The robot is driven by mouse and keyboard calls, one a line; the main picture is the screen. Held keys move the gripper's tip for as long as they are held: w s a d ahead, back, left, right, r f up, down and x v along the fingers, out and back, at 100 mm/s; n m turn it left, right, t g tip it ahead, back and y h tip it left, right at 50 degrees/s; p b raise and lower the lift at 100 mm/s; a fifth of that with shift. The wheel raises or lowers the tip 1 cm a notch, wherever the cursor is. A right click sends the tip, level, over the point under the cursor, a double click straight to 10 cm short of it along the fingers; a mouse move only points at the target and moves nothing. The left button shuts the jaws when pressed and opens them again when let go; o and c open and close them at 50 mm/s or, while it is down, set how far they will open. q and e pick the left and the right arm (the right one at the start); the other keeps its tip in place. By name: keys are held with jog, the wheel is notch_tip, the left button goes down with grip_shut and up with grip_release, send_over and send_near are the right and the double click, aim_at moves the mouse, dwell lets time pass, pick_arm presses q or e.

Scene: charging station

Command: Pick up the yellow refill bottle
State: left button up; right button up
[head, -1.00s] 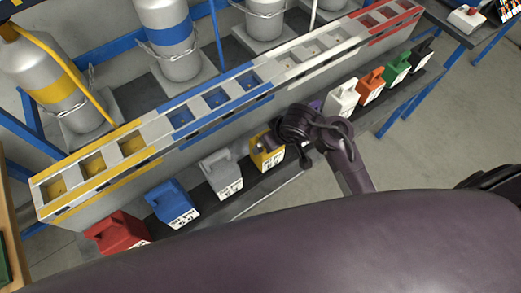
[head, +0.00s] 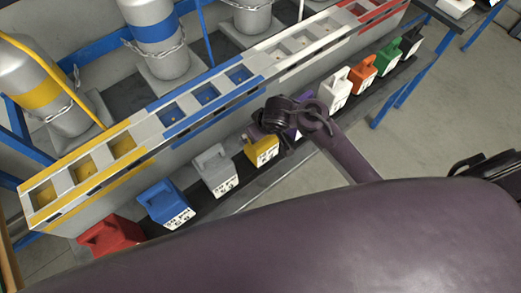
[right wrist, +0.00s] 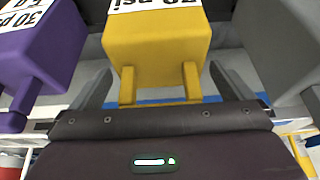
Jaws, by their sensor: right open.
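The yellow refill bottle (head: 262,152) stands in the row of bottles on a dark shelf, in the middle of the head view. My right gripper (head: 257,131) is at its upper back side, with the wrist just to the right. In the right wrist view, the yellow bottle (right wrist: 155,45) fills the top middle, with its handle toward me. The grey fingers of my right gripper (right wrist: 160,82) are open, one on each side of the bottle's handle end. I cannot tell if they touch it. My left gripper is not in view.
A grey bottle (head: 215,172) and a purple bottle (right wrist: 40,45) flank it closely. Blue (head: 165,203), red (head: 110,234), white (head: 337,88), orange (head: 363,72) and green (head: 388,58) bottles share the shelf. A rack with coloured slots (head: 150,130) runs behind.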

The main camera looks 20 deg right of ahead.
jog(key=c, duration=1.9)
jog(key=shift+w+r, duration=0.1)
jog(key=shift+r, duration=0.1)
jog(key=shift+c, duration=0.4)
